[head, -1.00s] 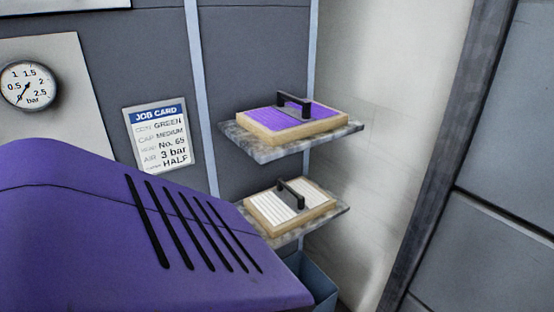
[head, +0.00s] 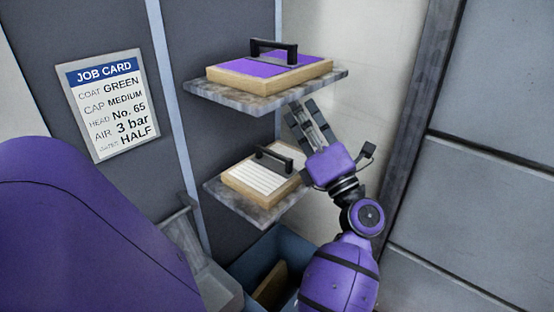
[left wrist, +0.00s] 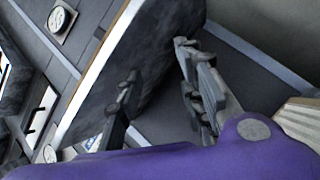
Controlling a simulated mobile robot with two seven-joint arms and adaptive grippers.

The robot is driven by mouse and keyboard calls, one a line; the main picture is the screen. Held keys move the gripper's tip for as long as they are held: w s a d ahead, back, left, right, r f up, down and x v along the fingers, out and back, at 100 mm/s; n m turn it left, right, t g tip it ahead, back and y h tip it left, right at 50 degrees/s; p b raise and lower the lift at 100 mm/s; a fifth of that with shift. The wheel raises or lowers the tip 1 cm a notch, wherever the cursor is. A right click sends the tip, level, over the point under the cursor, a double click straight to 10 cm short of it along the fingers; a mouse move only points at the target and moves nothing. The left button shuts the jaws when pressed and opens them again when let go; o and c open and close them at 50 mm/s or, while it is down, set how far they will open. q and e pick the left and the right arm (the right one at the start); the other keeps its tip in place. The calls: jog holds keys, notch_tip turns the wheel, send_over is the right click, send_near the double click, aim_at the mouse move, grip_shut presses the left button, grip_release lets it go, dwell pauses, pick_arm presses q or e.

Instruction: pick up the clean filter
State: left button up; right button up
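The clean filter (head: 262,181), with white pleats, a pale wooden frame and a black bar handle, lies on the lower shelf (head: 222,197). My left gripper's wrist hides its right end. A second filter with a purple face (head: 240,67) and black handle lies on the upper shelf (head: 240,92). My right gripper is not in view.
A blue bin (head: 250,262) with a tan board-like thing inside stands below the lower shelf. A job card (head: 108,105) hangs on the wall at left. In the left wrist view a dark slab (left wrist: 140,55), seemingly the upper shelf's underside, is close behind the fingers.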

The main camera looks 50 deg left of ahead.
pick_arm(q)
jog(key=s+a+f+n+g+h+b, duration=0.1)
jog(key=a+n+g+h, duration=0.15)
jog(key=n+g, duration=0.45)
jog(key=n+t+h+b, duration=0.1)
jog(key=n+h+b, duration=0.1)
jog(key=n+h, duration=0.6)
send_near(275, 153)
jog(key=shift+m+h, duration=0.55)
jog(key=shift+m, duration=0.15)
jog(key=x, duration=0.5)
jog(key=r+x, duration=0.1)
jog(key=x, duration=0.2)
jog(key=shift+a+f+b, duration=0.15)
jog(key=shift+a+b, duration=0.25)
jog(key=shift+a, duration=0.05)
jog(key=shift+a+f, duration=0.15)
jog(key=shift+a, duration=0.15)
jog(key=shift+c, duration=0.3)
jog(key=c, duration=0.4)
grip_shut()
